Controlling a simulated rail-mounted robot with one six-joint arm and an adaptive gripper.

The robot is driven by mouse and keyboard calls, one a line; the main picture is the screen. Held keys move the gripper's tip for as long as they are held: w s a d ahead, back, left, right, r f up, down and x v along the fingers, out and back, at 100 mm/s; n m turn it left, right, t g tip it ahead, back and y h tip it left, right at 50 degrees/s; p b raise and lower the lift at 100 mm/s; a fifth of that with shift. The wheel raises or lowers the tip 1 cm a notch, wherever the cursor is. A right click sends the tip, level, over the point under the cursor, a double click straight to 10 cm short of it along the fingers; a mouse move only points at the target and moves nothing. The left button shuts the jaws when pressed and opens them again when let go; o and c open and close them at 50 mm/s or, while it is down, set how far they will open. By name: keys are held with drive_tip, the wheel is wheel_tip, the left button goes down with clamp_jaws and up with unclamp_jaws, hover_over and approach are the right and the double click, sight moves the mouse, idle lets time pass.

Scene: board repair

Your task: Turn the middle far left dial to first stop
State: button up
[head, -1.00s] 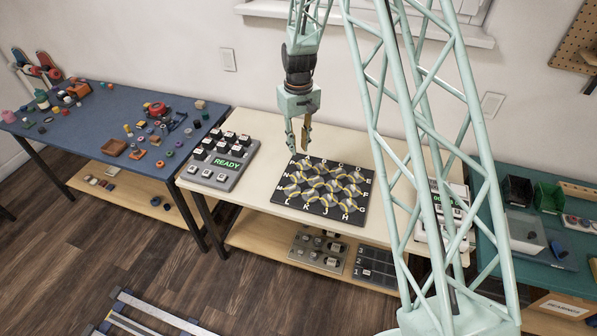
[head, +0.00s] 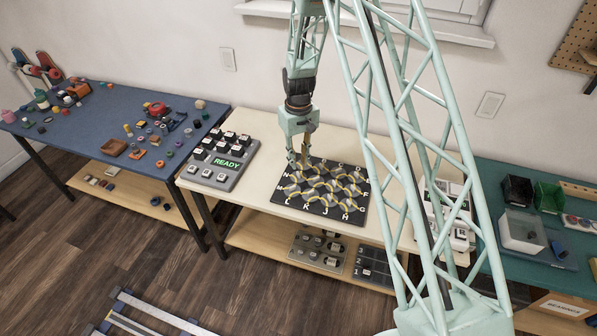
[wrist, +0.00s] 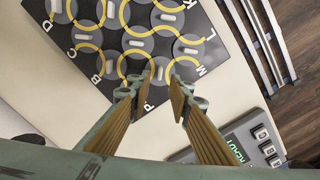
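A black board (head: 355,218) with several grey round dials, yellow curved bands and white letters lies on the cream table. My gripper (head: 299,165) hangs over the board's far left part. In the wrist view my gripper (wrist: 158,86) points down with its two tan fingers apart and nothing held. A dial with a pale raised bar (wrist: 160,72) shows just beyond and between the fingertips, close to the letter P. I cannot tell whether the fingers touch it. Other dials, such as one near the letter M (wrist: 188,50), lie beyond it.
A grey READY panel (head: 222,172) with several keys stands left of the board. Another keyed panel (head: 460,238) is at the right, partly behind my arm. A blue table (head: 75,135) with small parts is at the far left. The cream tabletop (head: 262,120) behind the board is clear.

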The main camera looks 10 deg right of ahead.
sight(298, 173)
drive_tip(key=shift+f, duration=3.15)
clamp_jaws()
